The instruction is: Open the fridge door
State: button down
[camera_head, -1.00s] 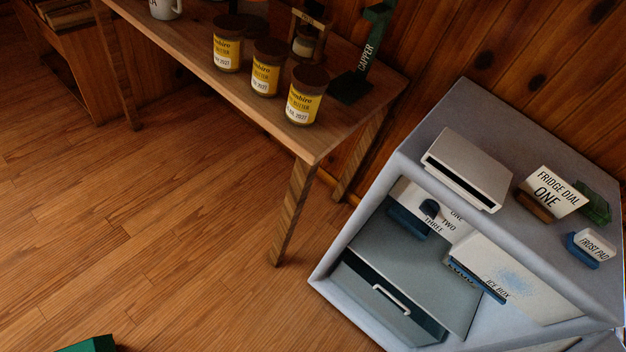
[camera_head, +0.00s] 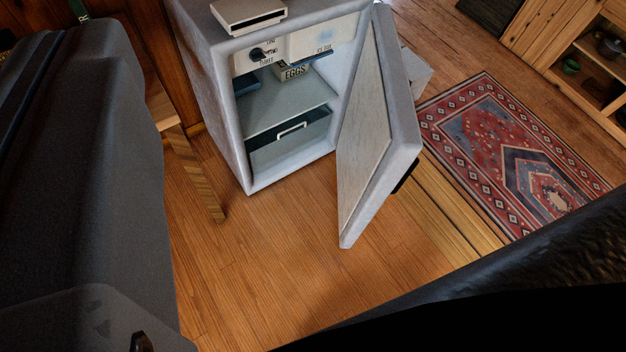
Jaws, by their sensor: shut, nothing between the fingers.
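The grey fridge (camera_head: 208,92) stands on the wooden floor at upper centre. Its door (camera_head: 372,130) stands wide open, swung out on the right side of the cabinet, with the pale inner panel facing left. A black handle (camera_head: 405,177) shows partly past the door's outer edge. Inside I see a shelf (camera_head: 285,105), a drawer with a white pull (camera_head: 291,130), a box marked EGGS (camera_head: 293,72) and a dark dial knob (camera_head: 257,54). My gripper's fingers are not in this view.
Dark parts, which look like mine, fill the left side and lower right. A table leg (camera_head: 195,175) stands left of the fridge. A patterned rug (camera_head: 510,150) lies right of the door, and a wooden shelf unit (camera_head: 560,50) is beyond. The floor before the fridge is clear.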

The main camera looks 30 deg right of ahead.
aim_at(380, 143)
jog(key=u, duration=0.35)
jog(key=i, duration=0.85)
jog(key=z, duration=0.65)
